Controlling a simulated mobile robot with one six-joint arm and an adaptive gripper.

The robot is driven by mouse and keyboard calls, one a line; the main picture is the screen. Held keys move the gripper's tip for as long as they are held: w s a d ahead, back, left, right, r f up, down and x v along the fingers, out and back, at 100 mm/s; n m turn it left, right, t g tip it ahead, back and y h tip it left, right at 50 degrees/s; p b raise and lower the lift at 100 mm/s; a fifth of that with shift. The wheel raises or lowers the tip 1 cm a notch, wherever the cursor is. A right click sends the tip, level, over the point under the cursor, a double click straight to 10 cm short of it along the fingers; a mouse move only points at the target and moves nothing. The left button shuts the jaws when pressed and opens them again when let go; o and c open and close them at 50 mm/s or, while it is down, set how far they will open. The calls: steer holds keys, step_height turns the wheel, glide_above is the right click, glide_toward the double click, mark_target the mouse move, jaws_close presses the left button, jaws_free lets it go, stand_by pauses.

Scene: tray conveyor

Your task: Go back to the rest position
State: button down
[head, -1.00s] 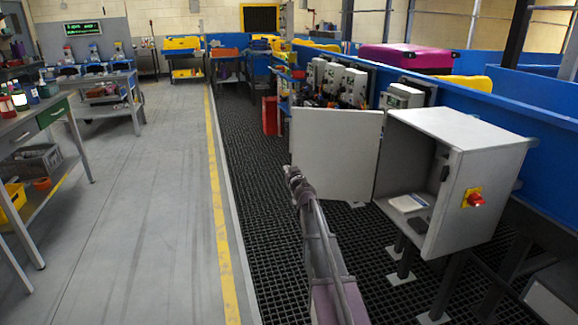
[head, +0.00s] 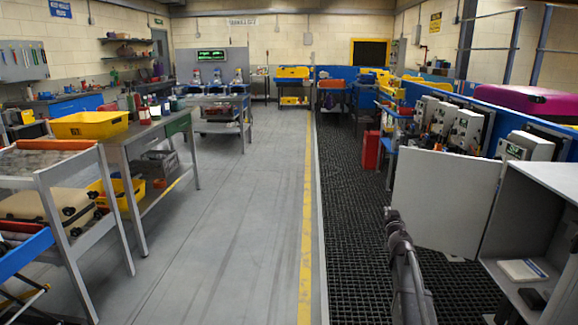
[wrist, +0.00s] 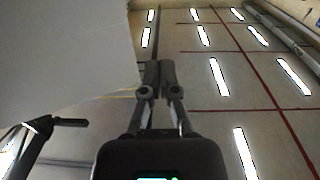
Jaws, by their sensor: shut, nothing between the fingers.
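My gripper (wrist: 158,75) shows in the wrist view with its two fingers together and nothing between them. It points up toward the ceiling and its strip lights. A large pale grey surface fills the left of the wrist view, close to the fingers; I cannot tell whether it touches. In the head view my arm rises at the lower right, in front of the open cabinet door (head: 446,198). The grey cabinet (head: 540,215) stands open at the right edge, with a white flat item (head: 522,270) on its floor.
A clear grey floor aisle (head: 235,220) with a yellow line (head: 307,215) runs ahead. Black grating (head: 350,190) lies right of it. Workbenches with a yellow bin (head: 88,124) and a cart (head: 75,205) stand left. A magenta case (head: 528,100) sits on the conveyor at right.

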steer(key=s+a+f+m+g+h, duration=0.25)
steer(key=s+f+g, duration=0.3)
steer(key=s, duration=0.35)
steer(key=s+a+f+m+g+h, duration=0.2)
steer(key=s+a+f+g, duration=0.15)
steer(key=s+f, duration=0.35)
steer(key=s+a+f+n+g+y, duration=0.3)
steer(key=s+a+g+y, duration=0.15)
steer(key=s+a, duration=0.45)
steer(key=s+a+f+n+g+y, duration=0.3)
steer(key=s+a+g, duration=0.3)
steer(key=s, duration=0.6)
step_height(320, 180, up, 31)
steer(key=t+p, duration=0.1)
steer(key=p, duration=3)
steer(key=shift+w+a+f, duration=0.15)
steer(key=shift+a+f, duration=0.05)
steer(key=shift+a, duration=0.25)
steer(key=shift+t, duration=0.25)
